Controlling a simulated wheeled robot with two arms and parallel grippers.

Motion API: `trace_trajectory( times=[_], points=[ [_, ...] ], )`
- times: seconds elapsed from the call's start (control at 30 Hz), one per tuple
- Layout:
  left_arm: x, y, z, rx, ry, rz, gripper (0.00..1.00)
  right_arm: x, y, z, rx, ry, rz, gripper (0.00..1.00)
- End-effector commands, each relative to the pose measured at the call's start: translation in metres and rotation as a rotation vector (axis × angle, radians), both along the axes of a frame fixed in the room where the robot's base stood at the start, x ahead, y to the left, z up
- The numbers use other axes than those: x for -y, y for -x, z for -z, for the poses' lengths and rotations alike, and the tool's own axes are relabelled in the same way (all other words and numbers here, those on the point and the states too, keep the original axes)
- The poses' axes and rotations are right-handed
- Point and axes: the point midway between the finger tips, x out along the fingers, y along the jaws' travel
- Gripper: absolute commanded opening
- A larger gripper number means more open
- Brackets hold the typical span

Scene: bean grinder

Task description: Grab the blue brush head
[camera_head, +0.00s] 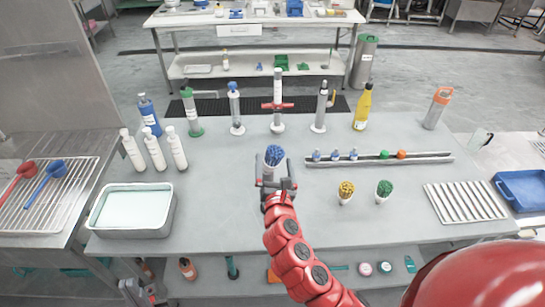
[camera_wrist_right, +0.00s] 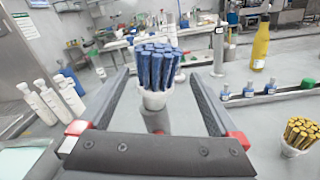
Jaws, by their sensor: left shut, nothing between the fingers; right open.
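The blue brush head (camera_head: 274,155), a bundle of blue bristles on a white base, stands upright near the middle of the table. In the head view my right gripper (camera_head: 276,172) is open at it, on the near side. In the right wrist view the brush head (camera_wrist_right: 157,67) shows between the two dark fingers, with a visible gap on each side. The gripper partly hides its lower part in the head view. How far the fingertips reach around it is unclear. My left gripper is not in view.
Yellow (camera_head: 346,190) and green (camera_head: 384,190) brush heads stand to the right. Behind them is a rail (camera_head: 420,158) with small bottles. White bottles (camera_head: 154,150) and a tray (camera_head: 133,208) are at left. Tall tools (camera_head: 277,88) line the back. Bare table lies at front right.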

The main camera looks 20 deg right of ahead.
Motion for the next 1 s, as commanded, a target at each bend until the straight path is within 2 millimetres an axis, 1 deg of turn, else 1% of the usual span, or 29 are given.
trace_trajectory(
  times=[0.07, 0.23, 0.3, 0.4, 0.5, 0.7, 0.77, 0.8, 0.87, 1.0],
  points=[
    [0.0, 0.0, -0.005, 0.0, 0.0, 0.0, 0.0, 0.002, -0.006, -0.002, -0.002, -0.004, 0.004, 0.98],
    [0.0, 0.0, -0.02, 0.0, 0.0, 0.0, 0.0, 0.005, -0.029, -0.008, -0.003, -0.005, 0.005, 0.98],
    [0.0, 0.0, -0.022, 0.0, 0.0, 0.0, 0.0, 0.007, -0.038, -0.006, -0.002, -0.003, 0.005, 0.98],
    [0.0, 0.0, -0.024, 0.0, 0.0, 0.0, 0.0, 0.009, -0.046, -0.005, -0.004, -0.003, 0.004, 0.98],
    [0.0, 0.0, -0.025, 0.0, 0.0, 0.0, 0.0, 0.009, -0.05, -0.003, -0.003, -0.001, 0.001, 0.98],
    [0.0, 0.0, -0.024, 0.0, 0.0, 0.0, 0.0, 0.009, -0.05, -0.003, -0.002, -0.001, 0.0, 0.98],
    [0.0, 0.0, -0.024, 0.0, 0.0, 0.0, 0.0, 0.009, -0.05, -0.003, -0.002, -0.001, 0.0, 0.89],
    [0.0, 0.0, -0.024, 0.0, 0.0, 0.0, 0.0, 0.009, -0.05, -0.003, -0.002, -0.001, 0.0, 0.82],
    [0.0, 0.0, -0.024, 0.0, 0.0, 0.0, 0.0, 0.009, -0.05, -0.003, -0.002, -0.001, 0.0, 0.71],
    [0.0, 0.0, -0.024, 0.0, 0.0, 0.0, 0.0, 0.009, -0.05, -0.003, -0.002, -0.001, 0.0, 0.46]
  ],
)
